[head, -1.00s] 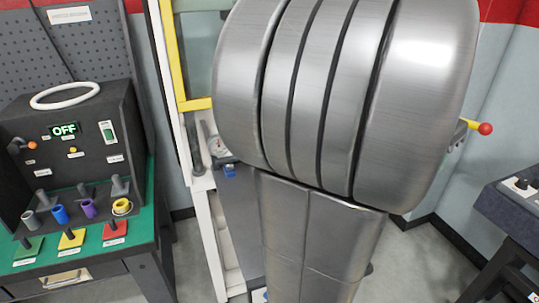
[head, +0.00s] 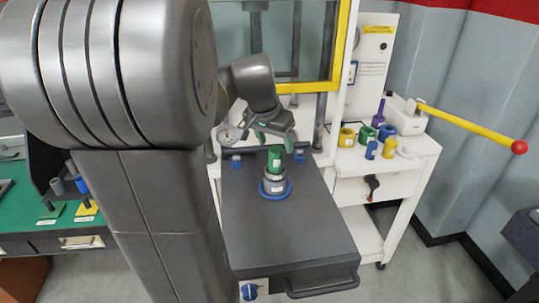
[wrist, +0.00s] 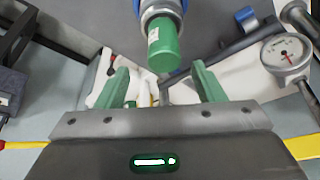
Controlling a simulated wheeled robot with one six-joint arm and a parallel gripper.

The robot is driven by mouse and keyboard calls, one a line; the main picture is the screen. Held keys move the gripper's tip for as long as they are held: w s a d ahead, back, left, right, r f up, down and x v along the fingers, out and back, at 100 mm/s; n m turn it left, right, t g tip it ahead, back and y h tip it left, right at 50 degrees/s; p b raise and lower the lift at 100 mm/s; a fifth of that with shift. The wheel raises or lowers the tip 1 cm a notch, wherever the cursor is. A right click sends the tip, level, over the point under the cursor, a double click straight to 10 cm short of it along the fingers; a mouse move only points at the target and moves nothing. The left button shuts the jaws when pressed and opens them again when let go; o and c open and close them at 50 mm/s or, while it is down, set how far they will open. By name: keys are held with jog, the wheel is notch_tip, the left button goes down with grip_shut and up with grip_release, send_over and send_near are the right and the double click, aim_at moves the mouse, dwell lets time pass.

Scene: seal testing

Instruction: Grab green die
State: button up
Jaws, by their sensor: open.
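The green die (head: 276,158) is a green cylinder standing upright in a grey holder (head: 274,182) with a blue ring at its base, on a dark grey slab. In the wrist view the green die (wrist: 163,48) shows at the upper middle, ahead of my gripper and between the lines of its fingers. My gripper (head: 272,138) is open and empty, just behind and above the die in the head view. Its two green fingers show in the wrist view (wrist: 160,85), apart from the die.
A white cart (head: 385,165) at the right holds yellow, green, blue and purple parts and a yellow lever (head: 470,128) with a red knob. A pressure gauge (head: 228,133) stands left of my gripper. A yellow-framed window (head: 340,50) is behind. The dark slab (head: 290,235) is clear in front.

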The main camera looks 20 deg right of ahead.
aim_at(275, 150)
jog(key=shift+w+f, duration=0.35)
jog(key=shift+f, duration=0.35)
jog(key=shift+p+x, duration=0.35)
jog(key=shift+x, duration=2.25)
jog(key=c, duration=1.2)
